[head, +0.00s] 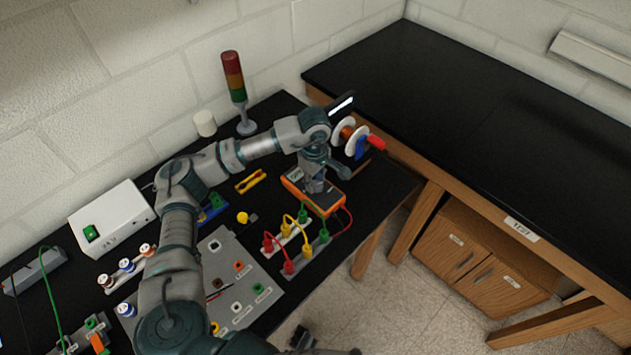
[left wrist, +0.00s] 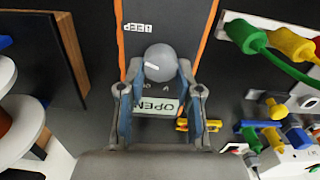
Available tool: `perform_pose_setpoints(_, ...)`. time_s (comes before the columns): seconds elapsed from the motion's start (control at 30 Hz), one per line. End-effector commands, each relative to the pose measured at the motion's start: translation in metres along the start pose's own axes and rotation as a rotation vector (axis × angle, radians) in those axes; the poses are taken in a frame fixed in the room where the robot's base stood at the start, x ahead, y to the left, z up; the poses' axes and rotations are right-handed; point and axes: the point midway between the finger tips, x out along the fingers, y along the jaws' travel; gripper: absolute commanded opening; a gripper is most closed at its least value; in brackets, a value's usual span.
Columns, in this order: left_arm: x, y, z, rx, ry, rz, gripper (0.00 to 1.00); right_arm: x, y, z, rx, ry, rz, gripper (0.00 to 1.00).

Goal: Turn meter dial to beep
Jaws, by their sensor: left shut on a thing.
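The orange-edged meter (head: 325,200) lies on the black bench in the head view, with its display partly showing beside my gripper. In the left wrist view its dark face (left wrist: 185,25) carries a round grey dial (left wrist: 160,62) with a white mark pointing left. A BEEP label (left wrist: 138,27) is on the face beyond the dial, and the display (left wrist: 157,107) reads OPEN, upside down. My left gripper (head: 316,184) is over the meter, its two fingers shut on either side of the dial. A dark shape (head: 312,345) at the bottom edge may be my right gripper; its jaws are unclear.
Red, yellow and green plugs (head: 289,267) with leads stand close beside the meter. A wire spool (head: 344,134) is behind it. A grey panel with sockets (head: 222,250), a white box (head: 110,217) and a signal tower (head: 235,85) are farther left. The right bench (head: 480,120) is clear.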

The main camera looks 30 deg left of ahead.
Motion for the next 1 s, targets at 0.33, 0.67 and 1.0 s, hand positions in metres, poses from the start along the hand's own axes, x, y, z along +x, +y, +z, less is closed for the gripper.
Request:
perform_pose_setpoints(0.33,0.003,-0.001,0.0,0.142,0.001,-0.007,0.0,-0.015,0.001,-0.013,0.002,0.007,0.001,0.4)
perform_pose_setpoints(0.67,0.002,0.0,0.0,0.168,0.001,-0.005,0.0,-0.018,0.001,-0.016,0.003,0.008,0.001,0.4)
perform_pose_setpoints(1.0,0.001,0.0,0.0,0.166,0.001,-0.003,0.6,-0.018,0.001,-0.016,0.003,0.007,0.001,0.4)
